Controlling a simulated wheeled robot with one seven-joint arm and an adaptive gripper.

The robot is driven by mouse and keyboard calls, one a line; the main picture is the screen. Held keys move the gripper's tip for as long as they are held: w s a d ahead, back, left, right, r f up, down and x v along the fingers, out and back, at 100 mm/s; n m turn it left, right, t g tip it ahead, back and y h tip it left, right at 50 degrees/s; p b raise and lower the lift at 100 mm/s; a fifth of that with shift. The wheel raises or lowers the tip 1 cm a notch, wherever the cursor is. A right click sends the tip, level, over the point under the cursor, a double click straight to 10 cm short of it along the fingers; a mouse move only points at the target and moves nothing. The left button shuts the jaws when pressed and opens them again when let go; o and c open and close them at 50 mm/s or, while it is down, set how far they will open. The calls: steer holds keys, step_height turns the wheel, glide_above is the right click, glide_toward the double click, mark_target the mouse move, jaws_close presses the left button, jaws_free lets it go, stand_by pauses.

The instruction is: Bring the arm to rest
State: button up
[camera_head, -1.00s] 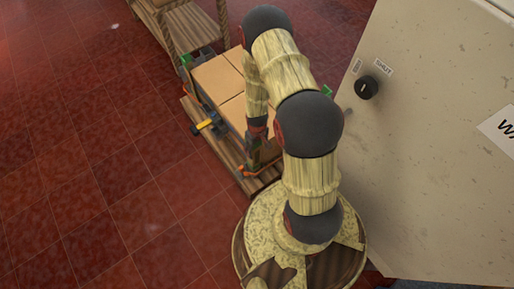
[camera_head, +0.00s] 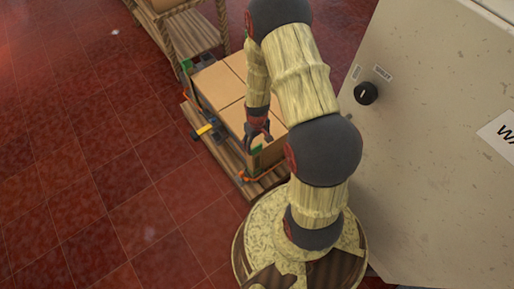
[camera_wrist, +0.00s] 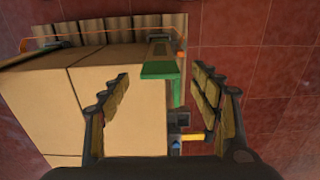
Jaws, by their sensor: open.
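My gripper (camera_head: 257,130) hangs at the end of my arm, pointing down over the near end of the stacked cardboard boxes (camera_head: 219,85). In the wrist view my gripper (camera_wrist: 160,88) has its two fingers spread wide with nothing between them. The boxes (camera_wrist: 120,110) lie below and to the left of the fingers, and a green corner piece (camera_wrist: 158,69) shows between them. I cannot tell how far the fingertips are above the boxes.
The boxes stand on a wooden slatted pallet (camera_head: 222,160) with an orange strap and a yellow part (camera_head: 205,130). A pale cabinet (camera_head: 430,130) with a black knob (camera_head: 366,93) stands close on the right. Red tiled floor (camera_head: 90,170) is clear on the left.

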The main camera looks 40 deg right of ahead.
steer(key=shift+r, duration=1)
